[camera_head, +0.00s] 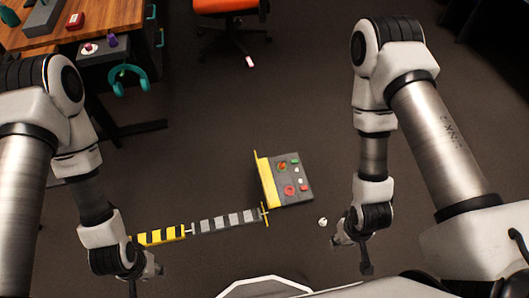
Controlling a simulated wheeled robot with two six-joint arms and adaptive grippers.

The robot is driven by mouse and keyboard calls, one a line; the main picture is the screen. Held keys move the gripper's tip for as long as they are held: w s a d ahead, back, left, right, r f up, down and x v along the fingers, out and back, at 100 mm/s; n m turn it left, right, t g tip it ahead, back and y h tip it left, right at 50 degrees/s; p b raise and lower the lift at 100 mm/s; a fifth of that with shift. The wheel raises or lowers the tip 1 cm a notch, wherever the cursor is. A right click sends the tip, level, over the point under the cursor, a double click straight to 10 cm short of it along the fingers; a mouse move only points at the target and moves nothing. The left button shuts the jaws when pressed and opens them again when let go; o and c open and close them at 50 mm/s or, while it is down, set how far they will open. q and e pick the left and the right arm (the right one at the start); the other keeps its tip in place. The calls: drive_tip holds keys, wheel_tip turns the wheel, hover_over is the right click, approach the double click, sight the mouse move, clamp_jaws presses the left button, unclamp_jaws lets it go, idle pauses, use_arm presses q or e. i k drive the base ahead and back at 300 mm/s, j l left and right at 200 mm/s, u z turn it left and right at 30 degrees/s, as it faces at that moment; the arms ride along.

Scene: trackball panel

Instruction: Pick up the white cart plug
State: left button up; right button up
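A small round white piece (322,221) lies on the dark floor between the button panel and my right gripper. Another small white piece with a reddish end (249,62) lies on the floor below the orange chair. I cannot tell for sure which of them is the white cart plug. My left gripper (146,278) is at the lower left with its fingers apart, and I see nothing between them. My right gripper (352,255) is just right of and below the round white piece, apart from it. Its fingers look spread and empty.
A grey panel (296,197) with red, green and white buttons and a yellow side stands mid-floor. Yellow-black (162,236) and grey-striped (229,221) bars extend from it leftward. A wooden desk (100,15) with teal headphones (128,82) is upper left. An orange chair (225,5) is at top.

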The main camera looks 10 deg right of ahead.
sight(322, 222)
drive_tip(key=j+z, duration=0.45)
drive_tip(key=j, duration=0.15)
drive_tip(key=j+z, duration=0.45)
drive_tip(key=j, duration=0.2)
drive_tip(key=z, duration=0.9)
drive_tip(key=k+l, duration=0.05)
